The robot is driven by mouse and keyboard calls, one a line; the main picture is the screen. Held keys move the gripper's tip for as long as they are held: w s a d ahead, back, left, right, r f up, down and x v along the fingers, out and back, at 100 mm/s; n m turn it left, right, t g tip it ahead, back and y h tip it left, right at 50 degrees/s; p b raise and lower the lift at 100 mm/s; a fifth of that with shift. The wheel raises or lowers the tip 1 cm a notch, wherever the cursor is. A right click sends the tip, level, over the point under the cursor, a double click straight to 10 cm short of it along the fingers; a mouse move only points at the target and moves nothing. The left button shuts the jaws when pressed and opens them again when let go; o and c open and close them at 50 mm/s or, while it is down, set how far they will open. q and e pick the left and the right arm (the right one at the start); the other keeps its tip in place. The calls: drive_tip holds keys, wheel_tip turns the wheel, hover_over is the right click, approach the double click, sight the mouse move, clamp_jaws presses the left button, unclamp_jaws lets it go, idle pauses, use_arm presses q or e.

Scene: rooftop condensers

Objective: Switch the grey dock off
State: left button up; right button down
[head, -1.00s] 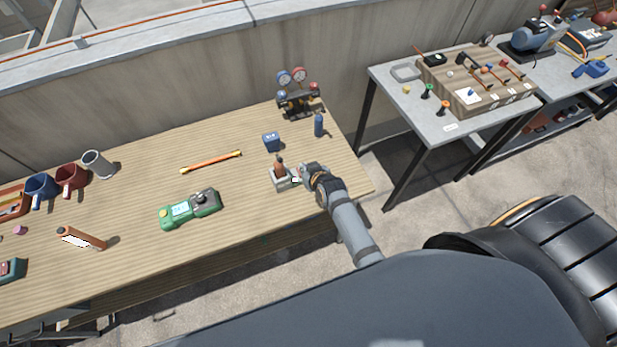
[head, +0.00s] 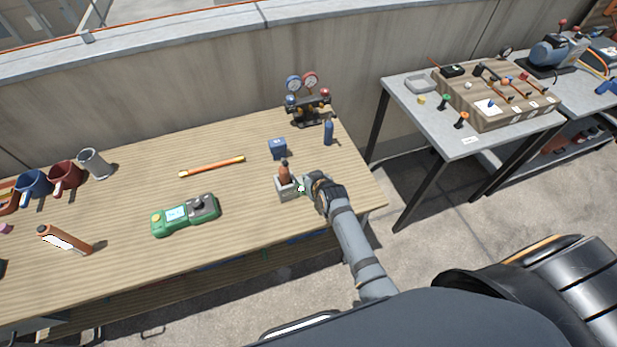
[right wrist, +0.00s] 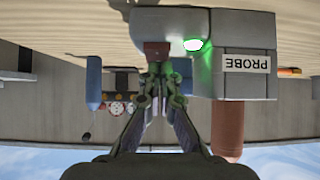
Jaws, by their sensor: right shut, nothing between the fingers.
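The grey dock (head: 287,190) is a small block on the wooden bench, with a brown probe (head: 284,173) standing upright in it. In the right wrist view, which is upside down, the dock (right wrist: 172,22) has a white PROBE label (right wrist: 245,63), a lit green lamp (right wrist: 193,45) and a dark red-brown switch piece (right wrist: 157,49). The brown probe (right wrist: 228,130) shows there too. My right gripper (head: 306,188) is shut and empty at the dock's right side. Its fingertips (right wrist: 158,72) are right at the red-brown piece; I cannot tell if they touch. My left gripper is out of view.
A blue box (head: 277,149), a blue cylinder (head: 328,133) and a gauge set (head: 306,100) stand behind the dock. A green meter (head: 185,215) and an orange rod (head: 212,166) lie left. The bench front is clear.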

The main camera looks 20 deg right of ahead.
drive_tip(key=shift+f, duration=0.1)
drive_tip(key=shift+w, duration=0.2)
drive_tip(key=shift+w+a+r, duration=0.1)
drive_tip(key=shift+w+r, duration=0.1)
drive_tip(key=shift+w, duration=0.45)
drive_tip(key=shift+r, duration=0.1)
